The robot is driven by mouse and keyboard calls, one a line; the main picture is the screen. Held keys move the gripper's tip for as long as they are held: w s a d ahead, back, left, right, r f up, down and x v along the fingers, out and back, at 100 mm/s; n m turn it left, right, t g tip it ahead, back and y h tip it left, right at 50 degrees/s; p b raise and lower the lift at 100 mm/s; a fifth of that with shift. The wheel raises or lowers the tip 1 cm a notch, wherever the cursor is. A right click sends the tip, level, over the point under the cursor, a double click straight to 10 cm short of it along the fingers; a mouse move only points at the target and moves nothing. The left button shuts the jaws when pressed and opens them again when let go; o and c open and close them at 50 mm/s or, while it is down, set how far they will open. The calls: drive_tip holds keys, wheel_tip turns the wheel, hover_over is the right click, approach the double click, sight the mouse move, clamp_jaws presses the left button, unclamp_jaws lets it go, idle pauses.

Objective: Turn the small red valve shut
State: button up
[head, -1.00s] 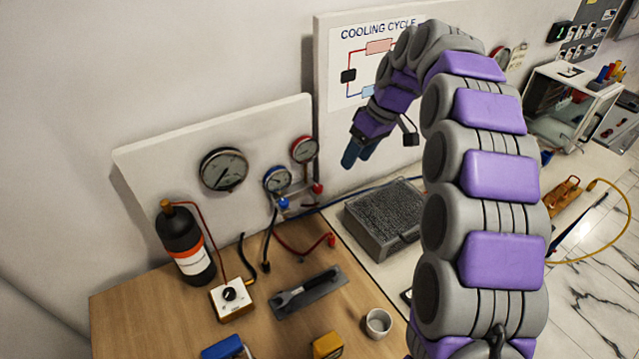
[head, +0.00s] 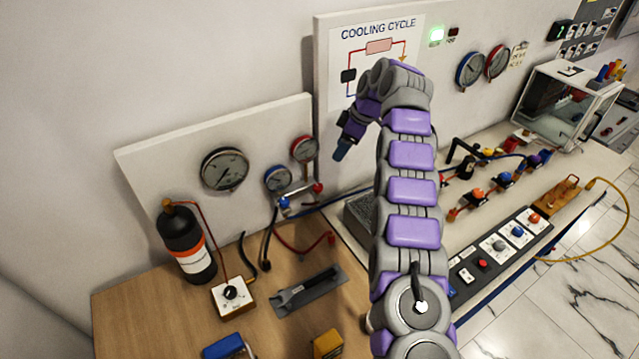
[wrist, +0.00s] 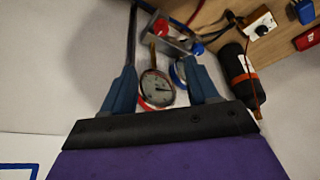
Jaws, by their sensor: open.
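The small red valve (head: 318,187) is a red knob on the right end of the gauge manifold, under the red-rimmed gauge (head: 304,149). A blue knob (head: 284,203) is at the manifold's left end. In the wrist view the red knob (wrist: 161,27) shows near the top, beyond the fingers. My gripper (head: 341,152) is up and to the right of the valve in the head view, apart from it. In the wrist view its blue fingers (wrist: 160,66) are spread and empty, with the red-rimmed gauge (wrist: 157,90) seen between them.
A large gauge (head: 225,169) is on the white board to the left. My arm hides part of the grey block (head: 358,215). A switch panel (head: 500,245) is to the right.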

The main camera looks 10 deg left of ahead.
sight(318, 186)
drive_tip(key=b+x, duration=0.2)
drive_tip(key=x, duration=1.5)
drive_tip(key=shift+s, duration=0.15)
drive_tip(key=c, duration=1)
